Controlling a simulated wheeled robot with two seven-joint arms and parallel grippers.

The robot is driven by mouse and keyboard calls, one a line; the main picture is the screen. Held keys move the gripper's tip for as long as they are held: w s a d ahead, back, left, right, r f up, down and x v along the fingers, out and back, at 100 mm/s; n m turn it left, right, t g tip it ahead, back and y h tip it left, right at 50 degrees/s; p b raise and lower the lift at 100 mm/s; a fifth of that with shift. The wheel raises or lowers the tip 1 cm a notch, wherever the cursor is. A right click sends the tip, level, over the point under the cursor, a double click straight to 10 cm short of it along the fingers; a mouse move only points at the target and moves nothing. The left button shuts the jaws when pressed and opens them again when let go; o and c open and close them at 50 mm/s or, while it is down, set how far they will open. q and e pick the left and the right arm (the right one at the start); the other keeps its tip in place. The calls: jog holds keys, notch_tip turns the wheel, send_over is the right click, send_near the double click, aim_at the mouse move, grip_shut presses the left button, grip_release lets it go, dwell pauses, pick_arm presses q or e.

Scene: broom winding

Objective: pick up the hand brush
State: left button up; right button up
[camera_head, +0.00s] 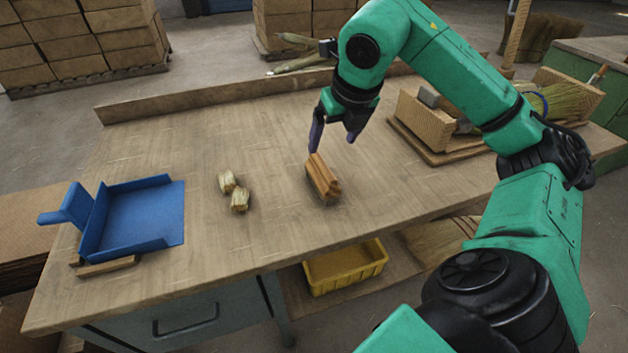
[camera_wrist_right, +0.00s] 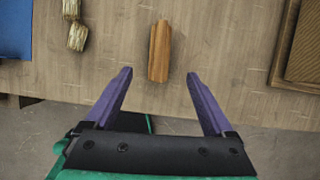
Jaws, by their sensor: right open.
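The hand brush (camera_head: 323,178) lies on the workbench with its orange-brown wooden back up. In the right wrist view the brush (camera_wrist_right: 159,51) lies ahead of the fingertips, roughly midway between their lines. My right gripper (camera_head: 334,143) is open and empty, above the bench just behind the brush in the head view. In the right wrist view both purple fingers (camera_wrist_right: 158,75) are spread apart, not touching the brush. My left gripper is not in view.
A blue dustpan (camera_head: 143,213) is at the left of the workbench (camera_head: 262,140). Two straw bundles (camera_head: 239,201) lie left of the brush. A wooden box (camera_head: 424,122) stands at the right. A yellow bin (camera_head: 345,268) sits on a lower shelf. A raised board (camera_head: 200,98) edges the back.

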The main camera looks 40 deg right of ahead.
aim_at(320, 171)
jog(key=x, duration=1.5)
jog(key=shift+w+d+b, duration=0.1)
jog(key=shift+d+b, duration=0.05)
jog(key=shift+b, duration=0.15)
jog(key=shift+r, duration=0.15)
grip_shut()
